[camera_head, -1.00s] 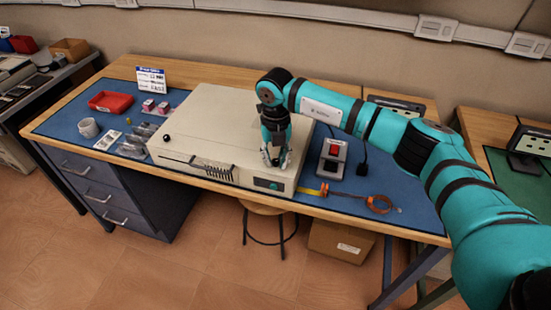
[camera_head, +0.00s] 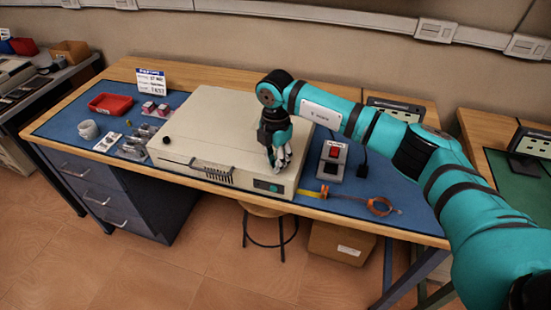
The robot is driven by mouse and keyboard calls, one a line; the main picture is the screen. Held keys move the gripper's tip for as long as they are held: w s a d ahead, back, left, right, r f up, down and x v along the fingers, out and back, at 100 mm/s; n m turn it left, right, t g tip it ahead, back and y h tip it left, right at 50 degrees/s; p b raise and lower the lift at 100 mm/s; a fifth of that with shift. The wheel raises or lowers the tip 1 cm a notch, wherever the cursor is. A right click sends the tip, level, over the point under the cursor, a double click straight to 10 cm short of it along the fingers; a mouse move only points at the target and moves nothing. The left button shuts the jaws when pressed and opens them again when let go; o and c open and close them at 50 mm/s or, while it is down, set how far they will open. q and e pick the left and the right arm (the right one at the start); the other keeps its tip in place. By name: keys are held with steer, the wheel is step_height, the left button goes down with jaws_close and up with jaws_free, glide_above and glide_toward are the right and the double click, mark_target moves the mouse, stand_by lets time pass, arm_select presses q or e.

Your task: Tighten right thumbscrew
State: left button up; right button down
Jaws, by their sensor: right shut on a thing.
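A beige equipment case (camera_head: 215,125) sits on the blue bench mat. A small black thumbscrew (camera_head: 166,140) shows at the left of its top, near the front edge. My right gripper (camera_head: 279,160) points down at the right front part of the case's top, with its fingertips at the surface. It is shut on the right thumbscrew, which the fingers hide. How far the screw is seated cannot be seen. My left gripper is not in view.
A grey box with a red switch (camera_head: 333,152) stands just right of the case. An orange strap (camera_head: 379,206) lies at the mat's front right.

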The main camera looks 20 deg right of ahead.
steer(key=m+p, duration=0.1)
steer(key=m, duration=0.5)
steer(key=shift+r, duration=0.15)
steer(key=m+p, duration=0.2)
steer(key=m, duration=0.4)
steer(key=shift+m, duration=0.3)
steer(key=c, duration=1.2)
jaws_free()
step_height(320, 180, up, 12)
steer(key=shift+f, duration=0.1)
